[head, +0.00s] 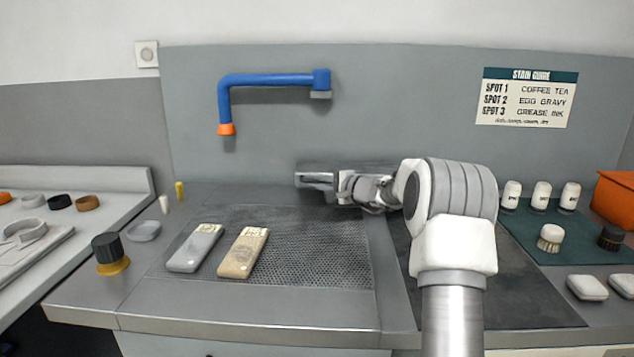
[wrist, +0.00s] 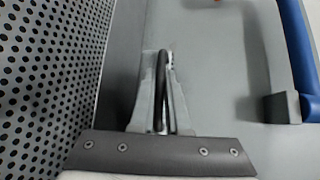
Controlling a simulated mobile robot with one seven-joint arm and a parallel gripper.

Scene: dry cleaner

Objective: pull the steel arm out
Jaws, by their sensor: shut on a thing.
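My gripper (head: 308,181) is low at the foot of the back panel, behind the perforated board, pointing left. In the wrist view, its fingers (wrist: 164,72) are closed around a narrow dark bar (wrist: 160,92), which seems to be the steel arm. Only a short length of the bar shows between the fingers; I cannot make out its ends or its mount. In the head view, the bar cannot be told apart from my fingers.
A blue pipe arm (head: 265,79) with an orange tip is fixed to the panel above my gripper. Two long blocks, grey (head: 195,248) and tan (head: 243,252), lie on the perforated board (head: 320,255). White bottles and brushes stand on a green mat (head: 530,225) at right.

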